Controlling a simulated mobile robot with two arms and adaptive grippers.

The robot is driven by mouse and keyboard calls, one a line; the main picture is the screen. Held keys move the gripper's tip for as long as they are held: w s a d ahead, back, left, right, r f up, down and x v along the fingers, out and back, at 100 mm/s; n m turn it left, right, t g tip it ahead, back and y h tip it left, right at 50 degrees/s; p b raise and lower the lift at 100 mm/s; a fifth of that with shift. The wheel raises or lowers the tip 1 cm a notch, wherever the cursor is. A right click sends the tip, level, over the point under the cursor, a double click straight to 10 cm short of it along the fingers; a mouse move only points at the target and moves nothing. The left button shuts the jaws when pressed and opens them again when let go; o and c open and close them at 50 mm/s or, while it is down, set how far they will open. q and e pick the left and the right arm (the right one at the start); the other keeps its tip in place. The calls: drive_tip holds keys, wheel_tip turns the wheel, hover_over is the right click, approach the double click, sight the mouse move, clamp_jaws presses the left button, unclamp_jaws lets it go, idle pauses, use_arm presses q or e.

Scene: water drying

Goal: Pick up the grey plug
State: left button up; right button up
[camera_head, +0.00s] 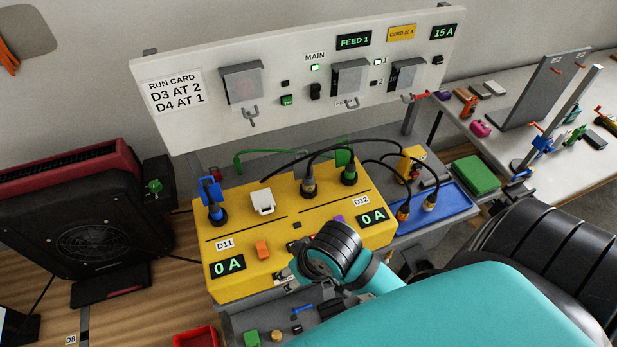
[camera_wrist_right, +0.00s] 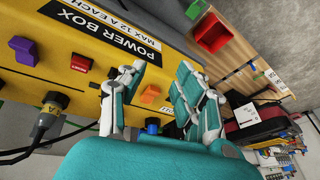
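Several plugs on black cables show in the head view. A dark grey-looking plug (camera_head: 309,184) stands upright in the yellow power box (camera_head: 240,286), beside a green-banded plug (camera_head: 349,172). Two dark plugs, one to the left (camera_head: 403,212) and one to the right (camera_head: 430,199), are at the blue tray. I cannot tell for sure which is the grey plug. My right gripper is over the box's front, mostly hidden by its wrist in the head view. In the wrist view the right gripper (camera_wrist_right: 160,82) is open and empty, with a plug (camera_wrist_right: 46,116) to its left. My left gripper is not in view.
A blue-topped plug (camera_head: 212,202) and a white rocker switch (camera_head: 262,202) are on the box. The white panel (camera_head: 200,120) rises behind it. A black-and-red heater (camera_head: 85,230) stands left. A red bin (camera_head: 196,337) is at the front. Cables loop over the box's right side.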

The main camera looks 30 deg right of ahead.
drive_tip(key=w+a+r+m, duration=0.2)
drive_tip(key=w+a+r, duration=0.25)
drive_tip(key=w, duration=0.25)
drive_tip(key=m+g+h, duration=0.3)
drive_tip(key=m+h, duration=0.3)
drive_tip(key=m, duration=0.8)
approach(309, 175)
drive_tip(key=shift+m, duration=0.4)
drive_tip(key=b+x, duration=0.1)
drive_tip(key=x, duration=0.1)
drive_tip(key=b+x, duration=0.1)
drive_tip(key=x, duration=0.1)
drive_tip(key=shift+w+d, duration=0.15)
drive_tip(key=shift+d, duration=0.25)
drive_tip(key=shift+d+f, duration=0.1)
drive_tip(key=shift+f, duration=0.4)
drive_tip(key=shift+d+f, duration=0.1)
drive_tip(key=shift+f, duration=0.25)
drive_tip(key=p+x, duration=0.1)
drive_tip(key=x, duration=0.2)
drive_tip(key=shift+w+f+p, duration=0.2)
drive_tip(key=shift+f+p, duration=0.15)
drive_tip(key=shift+d+f, duration=0.1)
drive_tip(key=shift+f, duration=0.25)
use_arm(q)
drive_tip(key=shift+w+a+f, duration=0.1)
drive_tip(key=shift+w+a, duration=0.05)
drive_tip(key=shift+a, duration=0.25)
